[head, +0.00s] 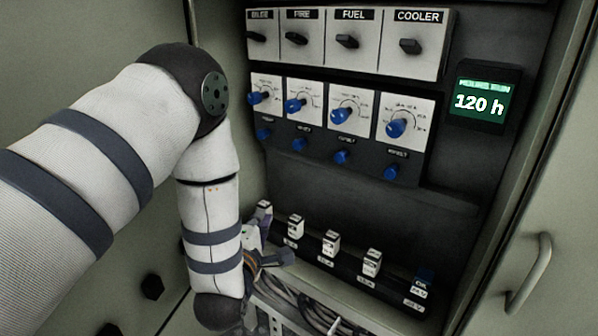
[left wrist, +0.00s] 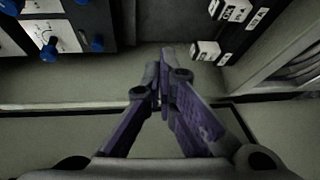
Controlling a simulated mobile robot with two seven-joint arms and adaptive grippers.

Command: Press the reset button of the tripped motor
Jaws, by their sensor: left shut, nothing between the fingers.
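Inside an open cabinet, blue buttons sit in a row under white dial plates with blue knobs. From left they are a first button (head: 264,134), a second (head: 299,144), a third (head: 341,157) and a rightmost one (head: 391,173). Above are switches labelled BILGE (head: 258,38), FIRE (head: 298,39), FUEL (head: 347,41) and COOLER (head: 410,46). I cannot tell which motor has tripped. My left gripper (head: 284,257) is shut and empty, below the buttons near the lower row of breakers. Its closed fingertips (left wrist: 160,70) touch nothing visible. My right gripper is out of view.
Cables (head: 320,312) run below. A green display (head: 481,105) reads 120 h. The cabinet door handle (head: 530,275) is at the right.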

